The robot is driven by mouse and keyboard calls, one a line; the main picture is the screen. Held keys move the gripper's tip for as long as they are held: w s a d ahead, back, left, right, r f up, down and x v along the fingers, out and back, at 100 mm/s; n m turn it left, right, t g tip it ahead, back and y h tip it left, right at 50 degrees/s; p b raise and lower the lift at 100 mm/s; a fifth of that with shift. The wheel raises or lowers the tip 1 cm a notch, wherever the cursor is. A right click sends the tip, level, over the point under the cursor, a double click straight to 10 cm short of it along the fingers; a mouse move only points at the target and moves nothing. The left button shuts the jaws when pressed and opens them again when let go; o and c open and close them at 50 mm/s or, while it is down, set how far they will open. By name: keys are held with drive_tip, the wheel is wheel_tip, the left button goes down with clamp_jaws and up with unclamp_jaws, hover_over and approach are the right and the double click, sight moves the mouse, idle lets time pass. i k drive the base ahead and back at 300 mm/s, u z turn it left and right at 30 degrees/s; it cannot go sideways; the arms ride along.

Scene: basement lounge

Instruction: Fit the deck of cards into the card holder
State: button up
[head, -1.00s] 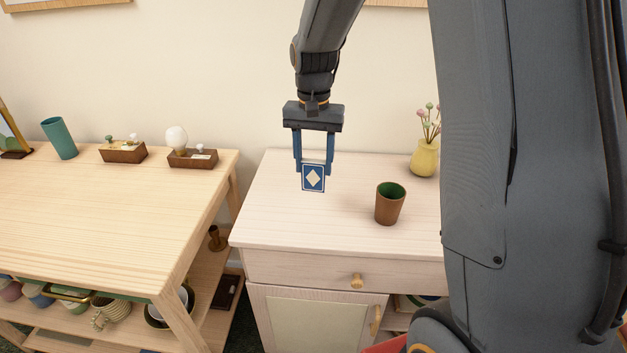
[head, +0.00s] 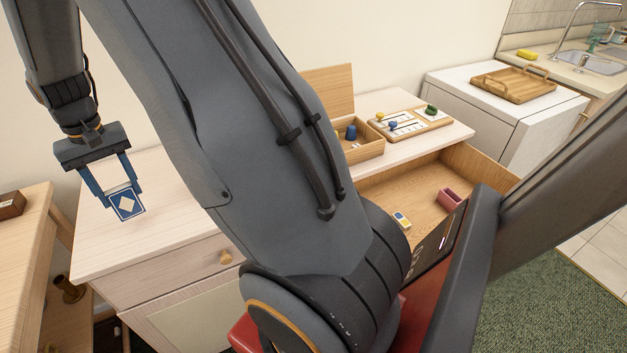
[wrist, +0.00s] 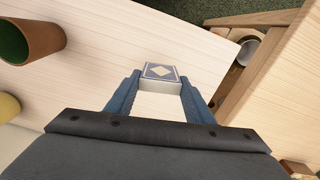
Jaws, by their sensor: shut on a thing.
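The deck of cards (head: 127,205) is blue with a pale diamond on its face. My gripper (head: 124,192) is shut on it and holds it above the pale cabinet top at the left of the head view. In the wrist view the deck (wrist: 161,72) sits between the two blue fingertips. A small pinkish-red open box (head: 449,200) lies in the open drawer at the right of the head view, far from my gripper. It may be the card holder, but I cannot tell for sure.
The open drawer (head: 475,171) also holds a small yellow, white and blue item (head: 402,220). An open wooden box (head: 362,153) and a game board (head: 408,124) stand above it. A brown cup (wrist: 28,40) shows in the wrist view. A wooden tray (head: 513,84) lies on the white unit.

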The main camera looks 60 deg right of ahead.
sight(447, 197)
drive_tip(key=z, duration=0.05)
drive_tip(key=k, duration=1.4)
drive_tip(key=z, duration=2)
drive_tip(key=i, duration=1)
drive_tip(key=z, duration=0.05)
